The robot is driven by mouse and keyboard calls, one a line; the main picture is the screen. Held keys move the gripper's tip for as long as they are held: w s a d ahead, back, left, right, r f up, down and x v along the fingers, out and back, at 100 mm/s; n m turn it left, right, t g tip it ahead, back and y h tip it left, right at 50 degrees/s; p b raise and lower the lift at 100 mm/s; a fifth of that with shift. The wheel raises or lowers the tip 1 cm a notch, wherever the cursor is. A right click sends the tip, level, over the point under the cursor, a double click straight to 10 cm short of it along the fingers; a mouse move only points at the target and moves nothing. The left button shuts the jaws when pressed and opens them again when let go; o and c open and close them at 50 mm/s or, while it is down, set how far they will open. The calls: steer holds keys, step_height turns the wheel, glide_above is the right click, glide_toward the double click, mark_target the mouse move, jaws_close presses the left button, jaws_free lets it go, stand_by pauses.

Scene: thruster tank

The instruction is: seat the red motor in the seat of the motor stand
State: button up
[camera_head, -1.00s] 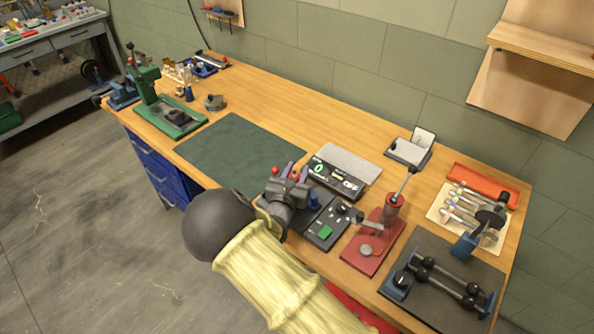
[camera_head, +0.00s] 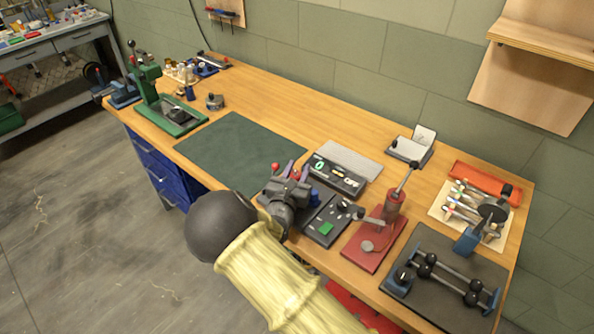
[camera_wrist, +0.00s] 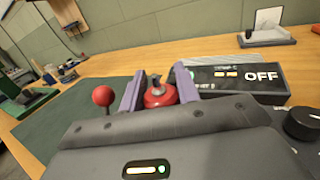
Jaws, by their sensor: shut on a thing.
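The red motor (camera_wrist: 158,95), with a short dark shaft on top, is between the two purple fingers of my gripper (camera_wrist: 160,92) in the wrist view. The gripper is shut on it. In the head view my gripper (camera_head: 286,172) is over the front of the bench, at the right edge of the green mat, and the motor shows as a small red patch at its fingertips. A black panel (camera_head: 325,220) with a green square and a blue cylinder lies just right of my gripper. I cannot clearly pick out the motor stand's seat; my gripper and wrist hide that area.
A red ball knob (camera_wrist: 103,96) stands close to the left finger. A display box reading OFF (camera_wrist: 240,77) is behind and right. A red lever press (camera_head: 375,240) and a dark tray with rods (camera_head: 445,280) stand further right. The green mat (camera_head: 240,145) is clear.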

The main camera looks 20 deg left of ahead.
steer(key=o, duration=1.1)
steer(key=f, duration=0.3)
steer(key=shift+s+d+g, duration=0.25)
steer(key=shift+s+g, duration=0.05)
steer(key=shift+s, duration=0.05)
steer(key=shift+f, duration=0.1)
steer(key=shift+s+a+f, duration=0.2)
steer(key=shift+s, duration=0.5)
steer(key=s+r, duration=0.1)
steer(key=s, duration=0.4)
steer(key=s+b, duration=0.1)
steer(key=s, duration=0.4)
steer(key=s+r+b, duration=0.1)
steer(key=s, duration=0.4)
steer(key=shift+s+a+r, duration=0.15)
steer(key=shift+r, duration=0.2)
